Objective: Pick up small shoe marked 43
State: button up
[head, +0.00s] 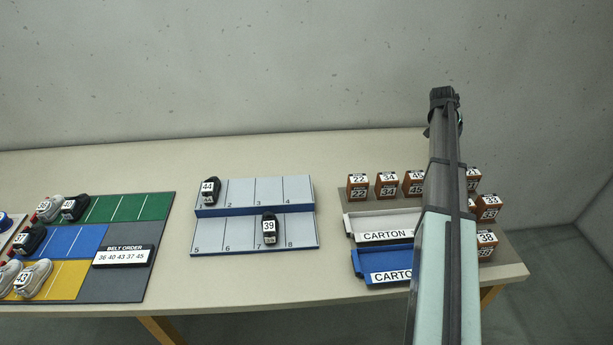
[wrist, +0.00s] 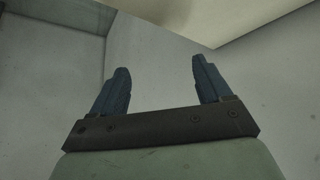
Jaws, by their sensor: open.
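The small shoe marked 43 (head: 35,278) is pale grey and sits on the yellow strip of the coloured mat at the far left in the head view. Another pale shoe (head: 9,273) stands close on its left, partly cut off by the picture's edge. My gripper shows in the wrist view (wrist: 163,85) with its two dark fingers apart and nothing between them. My arm rises at the right of the head view, far from the shoe. The shoe is not in the wrist view, which shows bare wall and floor.
On the mat (head: 105,282) are a black shoe marked 40 (head: 73,208), other shoes and a belt order sign (head: 123,256) reading 36 40 43 37 45. A numbered rack (head: 255,252) holds shoes 44 and 39. Brown boxes (head: 387,184) and carton trays (head: 378,228) stand right.

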jog(key=w+a+r+n+y, duration=0.1)
jog(key=w+a, duration=0.2)
jog(key=a, duration=0.9)
jog(key=w+a, duration=0.3)
jog(key=a, duration=0.9)
jog(key=w+a+r+n+y, duration=0.1)
jog(key=w+a, duration=0.2)
jog(key=a, duration=1)
jog(key=s+a+r+n+y, duration=0.1)
jog(key=s+a, duration=0.2)
jog(key=a, duration=1.5)
jog(key=s+a+n+y, duration=0.1)
jog(key=s+a, duration=0.3)
jog(key=a, duration=1.3)
jog(key=s+a+r+n, duration=0.1)
jog(key=s+a, duration=0.3)
jog(key=a, duration=0.4)
jog(key=s+a, duration=0.4)
jog(key=a, duration=0.4)
jog(key=n+y, duration=0.2)
jog(key=n, duration=0.2)
send_near(24, 275)
jog(key=x, duration=0.6)
jog(key=shift+a, duration=0.35)
jog(key=shift+d+x, duration=0.15)
jog(key=shift+x, duration=1.1)
jog(key=shift+d+x, duration=0.15)
jog(key=shift+x, duration=1.1)
